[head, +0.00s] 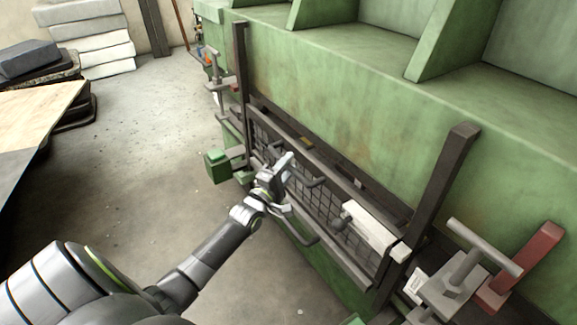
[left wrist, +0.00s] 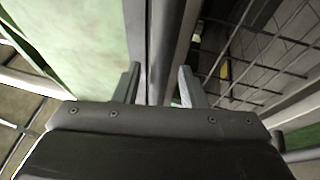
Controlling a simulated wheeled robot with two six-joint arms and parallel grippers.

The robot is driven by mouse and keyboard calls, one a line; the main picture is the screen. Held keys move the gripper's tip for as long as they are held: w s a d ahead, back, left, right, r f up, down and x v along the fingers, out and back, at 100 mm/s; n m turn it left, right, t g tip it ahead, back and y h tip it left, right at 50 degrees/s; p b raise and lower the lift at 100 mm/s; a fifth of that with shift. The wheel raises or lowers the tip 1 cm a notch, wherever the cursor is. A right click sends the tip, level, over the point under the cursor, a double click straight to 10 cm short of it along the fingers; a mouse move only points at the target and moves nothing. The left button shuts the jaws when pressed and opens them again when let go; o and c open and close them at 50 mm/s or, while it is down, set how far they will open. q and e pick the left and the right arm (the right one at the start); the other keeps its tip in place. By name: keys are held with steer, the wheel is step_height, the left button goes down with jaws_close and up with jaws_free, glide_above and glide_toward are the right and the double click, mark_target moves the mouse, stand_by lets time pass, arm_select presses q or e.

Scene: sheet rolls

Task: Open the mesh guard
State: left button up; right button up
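The mesh guard (head: 325,204) is a dark wire grid in a frame on the front of the green machine, between two dark upright posts. It looks closed. Bent grey bars like handles stand out from its front. My left gripper (head: 285,178) is at the left part of the guard, close to a bar. In the left wrist view, its two fingers (left wrist: 160,86) are apart, with a long grey bar (left wrist: 162,45) running between them. I cannot tell whether they touch it. The mesh (left wrist: 262,60) shows to the right there. My right gripper is not in view.
The green machine (head: 330,95) fills the upper right. A clamp with a T-shaped handle (head: 463,268) and a red block (head: 522,266) stand at lower right. A green box (head: 216,166) juts out left of the guard. A wooden-topped table (head: 38,110) is at left; the floor between is clear.

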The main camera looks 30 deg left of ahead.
arm_select(q)
steer(key=shift+w, duration=0.3)
steer(key=shift+c, duration=0.5)
jaws_close()
steer(key=shift+r, duration=0.15)
